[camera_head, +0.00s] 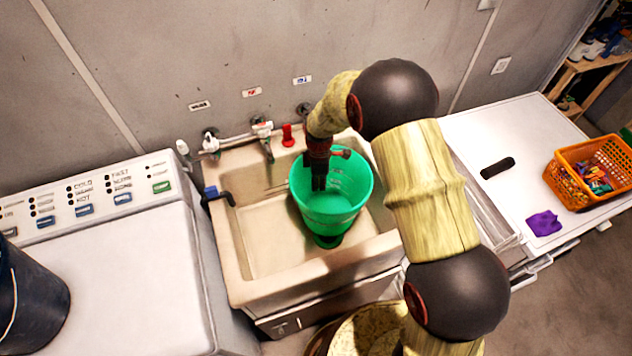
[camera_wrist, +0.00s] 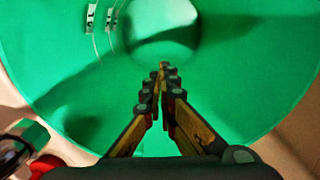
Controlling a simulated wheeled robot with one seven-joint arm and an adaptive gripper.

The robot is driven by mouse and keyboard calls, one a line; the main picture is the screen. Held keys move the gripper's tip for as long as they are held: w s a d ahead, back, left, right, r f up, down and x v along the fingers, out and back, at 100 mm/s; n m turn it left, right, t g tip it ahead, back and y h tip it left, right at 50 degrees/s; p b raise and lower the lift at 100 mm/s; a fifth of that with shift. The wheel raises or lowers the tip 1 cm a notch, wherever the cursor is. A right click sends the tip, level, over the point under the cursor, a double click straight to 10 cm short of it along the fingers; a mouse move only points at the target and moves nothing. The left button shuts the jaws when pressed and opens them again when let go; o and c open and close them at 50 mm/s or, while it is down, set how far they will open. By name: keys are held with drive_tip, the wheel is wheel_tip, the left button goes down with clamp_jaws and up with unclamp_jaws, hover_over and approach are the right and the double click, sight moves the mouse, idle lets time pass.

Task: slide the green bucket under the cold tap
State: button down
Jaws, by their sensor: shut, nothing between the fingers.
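The green bucket (camera_head: 330,215) stands in the right part of the pale sink (camera_head: 242,170), near its back. My gripper (camera_head: 319,187) points down over the bucket's mouth, toward its back-left side; its fingers overlap the opening. In the wrist view, the closed fingers (camera_wrist: 162,72) are empty in front of the bucket's green inside (camera_wrist: 240,75). I cannot tell how deep they reach or whether they touch the wall. A blue-marked label (camera_head: 302,80) is on the wall above a round fitting (camera_head: 303,108); my arm hides any tap below it.
A red-marked label (camera_head: 251,92) is above the middle tap (camera_head: 263,138); a red handle (camera_head: 287,135) is right of it. A washer (camera_head: 120,260) with a dark bucket (camera_head: 35,300) is left. An orange basket (camera_head: 560,185) and purple cloth (camera_head: 543,223) lie on the white top at right.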

drive_tip(key=a+f+b, duration=0.1)
drive_tip(key=a+f, duration=0.3)
drive_tip(key=f, duration=0.2)
drive_tip(key=shift+b, duration=0.3)
drive_tip(key=shift+a, duration=1)
drive_tip(key=shift+r, duration=0.1)
